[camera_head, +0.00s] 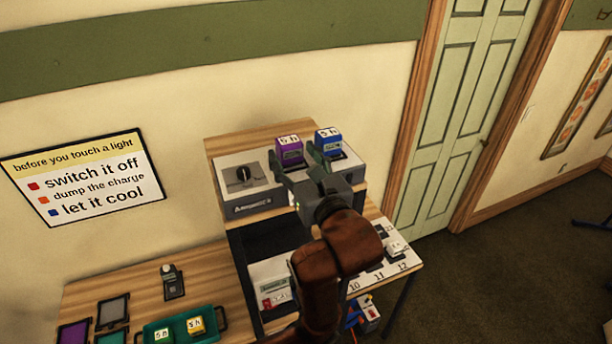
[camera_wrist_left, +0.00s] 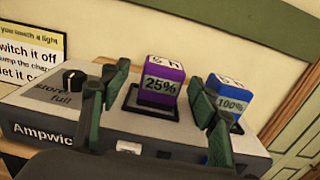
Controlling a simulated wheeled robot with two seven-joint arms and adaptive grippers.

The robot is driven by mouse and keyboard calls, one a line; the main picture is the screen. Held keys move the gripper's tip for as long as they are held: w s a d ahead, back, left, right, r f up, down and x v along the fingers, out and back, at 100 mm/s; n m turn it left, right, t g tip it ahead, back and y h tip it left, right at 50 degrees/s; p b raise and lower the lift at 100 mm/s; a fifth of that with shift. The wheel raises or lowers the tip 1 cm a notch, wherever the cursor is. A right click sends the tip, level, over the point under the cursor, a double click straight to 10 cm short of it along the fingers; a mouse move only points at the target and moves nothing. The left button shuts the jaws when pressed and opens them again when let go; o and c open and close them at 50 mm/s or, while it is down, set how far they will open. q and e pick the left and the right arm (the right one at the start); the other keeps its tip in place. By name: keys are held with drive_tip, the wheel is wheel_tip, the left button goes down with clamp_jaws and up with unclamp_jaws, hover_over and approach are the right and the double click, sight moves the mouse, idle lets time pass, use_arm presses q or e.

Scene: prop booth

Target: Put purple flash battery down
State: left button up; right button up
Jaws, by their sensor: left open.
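The purple flash battery (camera_head: 290,151) stands upright in a dark slot on top of the grey charger (camera_head: 250,206). It also shows in the left wrist view (camera_wrist_left: 162,82), where its display reads 25%. My left gripper (camera_head: 299,165) is open, with its green fingers to either side of the purple battery in the left wrist view (camera_wrist_left: 158,90). No finger clearly touches the battery. I cannot tell exactly how far in front of it they are. A blue battery (camera_head: 328,138) stands in the slot to the right, and its display reads 100% in the left wrist view (camera_wrist_left: 231,104).
The charger has a black knob (camera_head: 243,175) on its left. The right finger is close to the blue battery. A numbered white board (camera_head: 400,262) lies at lower right.

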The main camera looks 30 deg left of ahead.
use_arm(q)
drive_tip(key=b+v, duration=0.3)
drive_tip(key=v, duration=0.5)
use_arm(e)
drive_tip(key=f, duration=0.1)
drive_tip(key=w+f, duration=0.1)
drive_tip(key=f, duration=0.1)
drive_tip(key=shift+w+f, duration=0.25)
drive_tip(key=shift+f, duration=0.15)
drive_tip(key=shift+s, duration=0.2)
drive_tip(key=shift+w+a, duration=0.1)
idle(0.4)
